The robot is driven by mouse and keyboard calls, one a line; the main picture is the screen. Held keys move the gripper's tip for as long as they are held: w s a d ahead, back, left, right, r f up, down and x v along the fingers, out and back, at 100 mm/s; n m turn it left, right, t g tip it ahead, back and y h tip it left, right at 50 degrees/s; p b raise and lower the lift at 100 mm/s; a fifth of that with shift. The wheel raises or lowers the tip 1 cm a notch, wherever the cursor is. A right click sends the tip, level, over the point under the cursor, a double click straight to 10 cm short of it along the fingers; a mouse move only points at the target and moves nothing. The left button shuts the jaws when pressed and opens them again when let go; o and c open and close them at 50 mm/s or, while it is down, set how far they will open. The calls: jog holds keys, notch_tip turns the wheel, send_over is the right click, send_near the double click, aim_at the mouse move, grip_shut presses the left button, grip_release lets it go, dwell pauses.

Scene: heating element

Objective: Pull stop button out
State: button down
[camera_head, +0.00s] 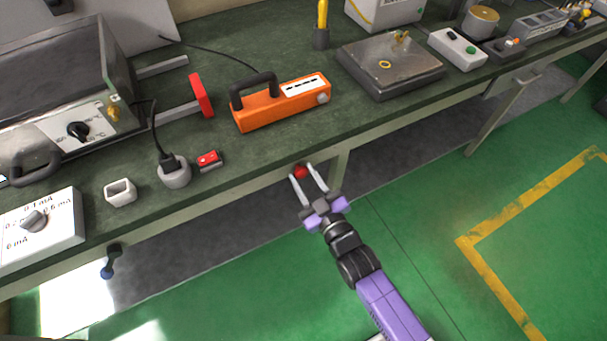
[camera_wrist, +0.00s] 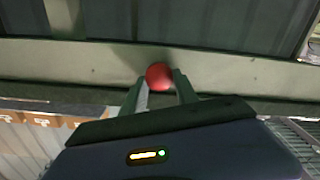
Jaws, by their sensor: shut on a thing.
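The red round stop button (camera_head: 301,172) is at the front edge of the green-topped workbench, below the orange box. My gripper (camera_head: 308,178) reaches it from the front, with one finger on each side of the button. In the wrist view the red button (camera_wrist: 158,76) sits between my two fingertips (camera_wrist: 159,88), against the pale front rail of the bench. The jaws are shut on it. The button's stem and base are hidden, so I cannot tell how far it stands out.
An orange device (camera_head: 283,103) with a black handle stands above on the bench. A small red switch (camera_head: 208,159), a grey socket with a plug (camera_head: 173,170) and a dial box (camera_head: 42,228) are to the left. A metal plate (camera_head: 391,68) lies right. The green floor in front is clear.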

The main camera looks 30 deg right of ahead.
jog(key=c, duration=0.9)
grip_release()
jog(key=shift+s, duration=0.1)
jog(key=shift+s, duration=3.95)
jog(key=shift+s+d+r+m+g, duration=0.1)
jog(key=shift+s+r+m+g, duration=0.5)
jog(key=shift+s+r, duration=2.75)
jog(key=shift+s+a+r+m+g, duration=0.1)
jog(key=shift+s+r+m+g, duration=0.95)
jog(key=shift+s, duration=4.1)
jog(key=shift+s+d+r+m+t, duration=0.1)
jog(key=shift+s+r+m, duration=0.05)
jog(key=shift+s+r, duration=3.45)
